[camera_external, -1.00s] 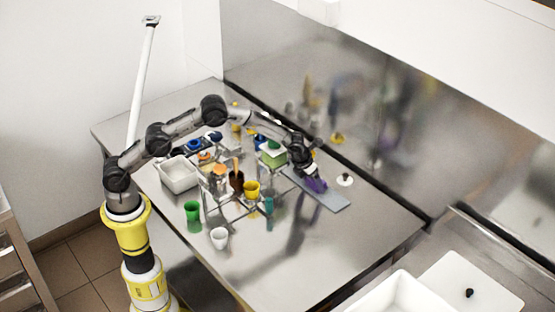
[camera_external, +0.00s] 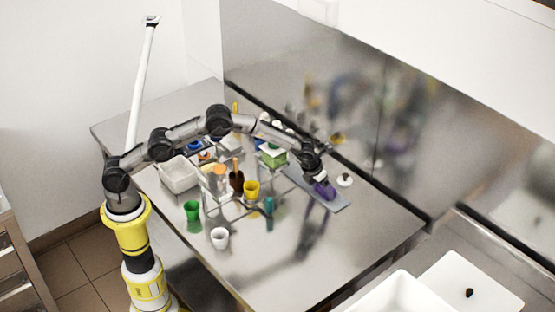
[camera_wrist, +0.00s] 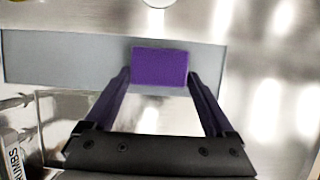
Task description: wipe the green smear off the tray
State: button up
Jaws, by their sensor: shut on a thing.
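The tray is a flat blue-grey strip (camera_external: 341,207) on the steel table; it also shows in the wrist view (camera_wrist: 70,60). My gripper (camera_external: 322,182) is shut on a purple sponge (camera_external: 327,191). In the wrist view the sponge (camera_wrist: 160,68) sits between the two fingertips, over the tray's right half. It looks to be on the tray's surface, but I cannot tell for sure that it touches. I see no green smear on the bare parts of the tray; the part under the sponge is hidden.
A white round item with a dark knob (camera_external: 344,180) stands close behind the tray. A wire rack with cups, including a yellow cup (camera_external: 251,188), is left of it. Green (camera_external: 192,210) and white cups (camera_external: 219,237) stand in front. The table's right side is clear.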

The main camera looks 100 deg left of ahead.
jog(key=shift+w+d+f, duration=0.1)
jog(key=shift+w+d, duration=0.2)
jog(key=shift+d, duration=0.1)
jog(key=shift+a+r, duration=0.15)
jog(key=shift+r, duration=4)
